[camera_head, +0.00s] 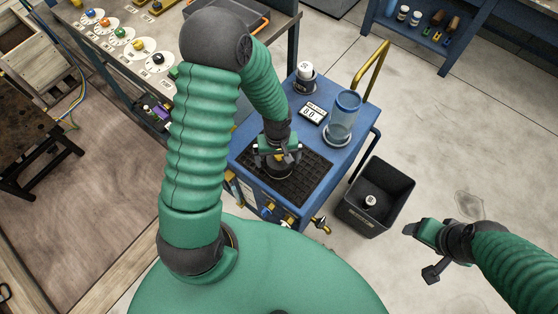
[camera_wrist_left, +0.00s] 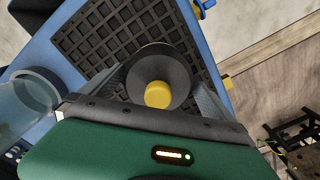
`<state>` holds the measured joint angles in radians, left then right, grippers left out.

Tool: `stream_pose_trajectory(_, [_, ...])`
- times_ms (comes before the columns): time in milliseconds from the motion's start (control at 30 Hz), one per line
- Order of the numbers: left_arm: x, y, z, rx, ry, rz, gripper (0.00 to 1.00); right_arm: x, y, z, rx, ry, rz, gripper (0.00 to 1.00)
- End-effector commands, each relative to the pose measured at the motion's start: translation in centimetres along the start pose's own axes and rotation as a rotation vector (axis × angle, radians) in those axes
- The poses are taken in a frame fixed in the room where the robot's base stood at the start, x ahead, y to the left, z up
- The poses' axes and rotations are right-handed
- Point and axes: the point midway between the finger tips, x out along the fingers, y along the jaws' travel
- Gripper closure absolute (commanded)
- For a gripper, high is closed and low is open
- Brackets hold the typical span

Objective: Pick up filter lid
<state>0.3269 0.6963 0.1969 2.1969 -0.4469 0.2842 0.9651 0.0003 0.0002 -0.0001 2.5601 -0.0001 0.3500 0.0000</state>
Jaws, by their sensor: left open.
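The filter lid looks to be a dark round disc with a yellow knob (camera_wrist_left: 158,94), seen from above in the left wrist view. It lies over the black grid mat (camera_wrist_left: 100,38) on the blue cart. My left gripper (camera_head: 278,153) is open above the mat, with its fingers on either side of the disc. I cannot tell whether they touch it. In the head view the gripper partly hides the dark disc (camera_head: 280,171). My right gripper (camera_head: 420,236) is apart from the cart, over the floor at the right; its jaw opening is unclear.

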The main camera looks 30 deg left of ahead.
Motion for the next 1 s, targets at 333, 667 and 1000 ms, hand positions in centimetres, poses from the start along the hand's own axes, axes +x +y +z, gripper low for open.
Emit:
stream_pose_trajectory(333, [-0.3,0.5,0.4,0.002,0.005,-0.007,0.39,0.0,0.0,0.0,0.000,0.000,0.000,0.28])
stream_pose_trajectory(667, [-0.2,0.2,0.1,0.001,0.002,-0.002,0.71,-0.1,0.0,0.0,0.000,0.000,0.000,0.28])
stream_pose_trajectory(1000, [-4.3,0.4,0.1,0.000,0.009,-0.002,0.71,-1.5,0.0,-0.4,-0.001,0.000,0.000,0.28])
